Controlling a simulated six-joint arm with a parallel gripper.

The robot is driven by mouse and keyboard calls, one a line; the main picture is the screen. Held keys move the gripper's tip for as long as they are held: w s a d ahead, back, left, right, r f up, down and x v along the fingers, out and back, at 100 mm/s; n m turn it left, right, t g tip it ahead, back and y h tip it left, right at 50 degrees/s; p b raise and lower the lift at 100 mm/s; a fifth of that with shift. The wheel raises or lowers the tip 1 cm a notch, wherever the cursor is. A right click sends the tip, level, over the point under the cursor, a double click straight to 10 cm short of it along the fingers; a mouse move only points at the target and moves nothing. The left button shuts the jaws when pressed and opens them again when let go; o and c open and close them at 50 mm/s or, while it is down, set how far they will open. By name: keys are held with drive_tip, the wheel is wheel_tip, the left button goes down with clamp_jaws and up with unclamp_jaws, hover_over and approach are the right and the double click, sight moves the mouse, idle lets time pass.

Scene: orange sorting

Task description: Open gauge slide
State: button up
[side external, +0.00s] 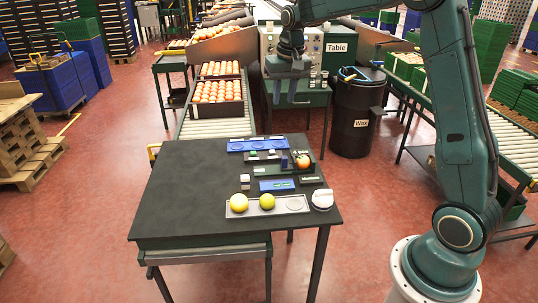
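The gauge appears to be the dark green fixture (262,168) on the black table, with a small upright blue block (284,160) and pale blocks on it. Which part is the slide is too small to tell. An orange fruit (302,161) sits at its right end, close to the blue block. My gripper (291,101) hangs in the air, pointing down, above and behind the table and well clear of the fixture. Its fingers look apart with nothing between them.
A blue tray (236,147) lies behind the fixture. The table's left half (185,190) is clear.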

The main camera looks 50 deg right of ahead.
drive_tip(key=w+d+f+m+g, duration=0.1)
drive_tip(key=w+d+f+m, duration=0.1)
drive_tip(key=w+d+f, duration=0.45)
drive_tip(key=m+g, duration=0.1)
hover_over(284, 157)
wheel_tip(284, 157, down, 11)
drive_tip(key=shift+d+f+y, duration=0.1)
drive_tip(key=shift+f+y, duration=0.1)
drive_tip(key=shift+y, duration=0.1)
drive_tip(key=shift+f, duration=0.1)
wheel_tip(284, 157, down, 14)
drive_tip(key=shift+r, duration=0.25)
clamp_jaws()
